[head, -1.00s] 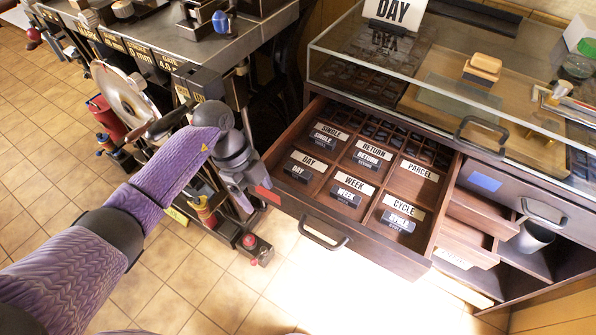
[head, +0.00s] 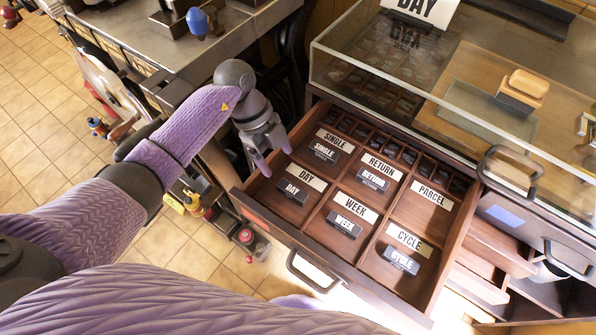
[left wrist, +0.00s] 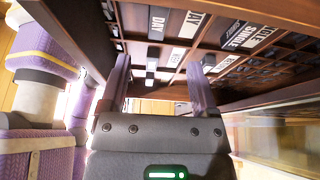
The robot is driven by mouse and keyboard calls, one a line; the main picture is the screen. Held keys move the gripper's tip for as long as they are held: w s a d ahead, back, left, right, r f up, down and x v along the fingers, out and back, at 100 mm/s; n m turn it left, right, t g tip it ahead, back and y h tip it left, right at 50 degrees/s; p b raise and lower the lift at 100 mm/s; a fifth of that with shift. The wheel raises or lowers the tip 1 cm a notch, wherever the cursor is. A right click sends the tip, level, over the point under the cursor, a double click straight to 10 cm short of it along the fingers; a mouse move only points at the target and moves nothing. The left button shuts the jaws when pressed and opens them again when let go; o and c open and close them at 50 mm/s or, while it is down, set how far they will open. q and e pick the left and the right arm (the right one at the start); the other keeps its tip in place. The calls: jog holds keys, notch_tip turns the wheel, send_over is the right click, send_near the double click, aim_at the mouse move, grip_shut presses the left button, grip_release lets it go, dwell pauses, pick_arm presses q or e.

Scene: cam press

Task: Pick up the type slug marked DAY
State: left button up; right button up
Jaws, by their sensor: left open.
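The DAY type slug (head: 292,192) is a small dark block with white letters. It lies in the front-left compartment of the open drawer (head: 262,212), just in front of the white DAY label (head: 306,176). My left gripper (head: 275,170) is open and empty, fingers pointing down above the left side of that compartment, up and left of the slug and apart from it. In the left wrist view, its two fingers (left wrist: 158,85) are spread, and the DAY slug (left wrist: 157,21) shows beyond them near the top. My right gripper is not in view.
Other slugs lie by their labels: SINGLE (head: 324,152), RETURN (head: 372,180), WEEK (head: 344,224) and CYCLE (head: 401,261). The PARCEL label (head: 434,196) has no slug visible. Drawer walls and dividers surround them. A glass case (head: 440,105) stands behind; a metal bench (head: 160,45) is at left.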

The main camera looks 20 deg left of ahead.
aim_at(292, 189)
pick_arm(q)
jog(key=b+x, duration=0.4)
jog(key=x, duration=0.5)
jog(key=shift+s+f, duration=0.15)
jog(key=shift+f, duration=0.2)
jog(key=shift+d, duration=0.1)
jog(key=c, duration=1)
grip_shut()
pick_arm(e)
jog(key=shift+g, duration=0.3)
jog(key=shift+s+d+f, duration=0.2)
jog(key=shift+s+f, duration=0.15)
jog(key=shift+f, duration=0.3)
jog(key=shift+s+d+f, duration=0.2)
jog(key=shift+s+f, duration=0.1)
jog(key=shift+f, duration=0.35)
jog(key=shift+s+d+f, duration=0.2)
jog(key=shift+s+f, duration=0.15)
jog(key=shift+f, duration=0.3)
